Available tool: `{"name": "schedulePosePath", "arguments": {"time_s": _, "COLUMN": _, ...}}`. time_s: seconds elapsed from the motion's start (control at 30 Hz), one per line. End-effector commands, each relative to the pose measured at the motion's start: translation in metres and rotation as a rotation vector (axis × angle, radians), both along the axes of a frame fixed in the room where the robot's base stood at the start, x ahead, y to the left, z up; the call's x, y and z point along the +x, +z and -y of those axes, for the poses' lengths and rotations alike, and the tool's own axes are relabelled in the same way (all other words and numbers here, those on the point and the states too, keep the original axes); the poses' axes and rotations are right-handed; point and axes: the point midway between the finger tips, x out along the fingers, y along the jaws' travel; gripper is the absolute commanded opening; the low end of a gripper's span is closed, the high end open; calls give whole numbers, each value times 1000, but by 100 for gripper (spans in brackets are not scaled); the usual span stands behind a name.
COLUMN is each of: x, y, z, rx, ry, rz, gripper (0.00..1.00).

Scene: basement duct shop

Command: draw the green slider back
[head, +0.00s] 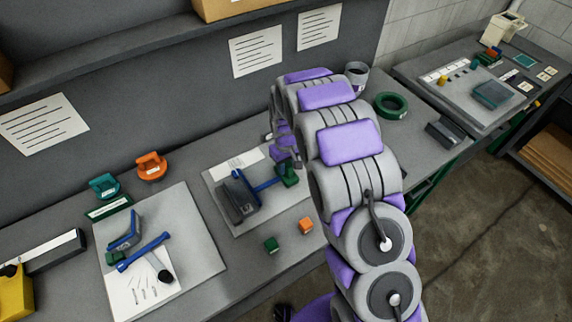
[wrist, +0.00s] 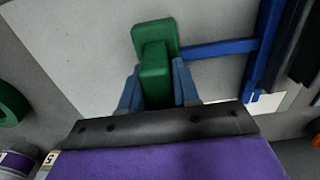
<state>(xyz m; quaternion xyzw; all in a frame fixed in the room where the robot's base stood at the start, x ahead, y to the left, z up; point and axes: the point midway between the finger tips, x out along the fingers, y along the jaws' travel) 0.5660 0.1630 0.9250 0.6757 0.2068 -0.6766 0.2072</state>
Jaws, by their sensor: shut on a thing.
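The green slider (wrist: 154,75) is a green block with a wider green end piece, seen in the wrist view. My gripper (wrist: 157,85) is shut on it, with one blue-grey finger against each side. A blue bar (wrist: 215,49) runs from the slider's far end to a blue upright piece at the right. In the head view the green slider (head: 288,176) sits at the right end of the blue bar, beside a dark grey block (head: 238,200) on a light board (head: 213,190). My gripper (head: 284,158) is there, partly hidden by my arm.
A small green cube (head: 271,244) and an orange cube (head: 306,225) lie in front of the board. A green ring (head: 391,105) and a dark cup (head: 356,76) stand to the right. Another board (head: 198,240) with blue tools lies at the left.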

Motion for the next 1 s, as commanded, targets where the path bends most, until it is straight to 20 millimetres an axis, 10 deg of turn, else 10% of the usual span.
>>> {"name": "schedulePosePath", "arguments": {"time_s": 0.27, "x": 1, "y": 0, "z": 2, "rx": 0, "ry": -1, "rz": 0, "gripper": 0}}
{"name": "schedulePosePath", "arguments": {"time_s": 0.7, "x": 54, "y": 1, "z": 79, "rx": 3, "ry": -3, "rz": 2, "gripper": 0}}
{"name": "schedulePosePath", "arguments": {"time_s": 1.0, "x": 59, "y": 0, "z": 88, "rx": -1, "ry": 0, "rz": 1, "gripper": 0}}
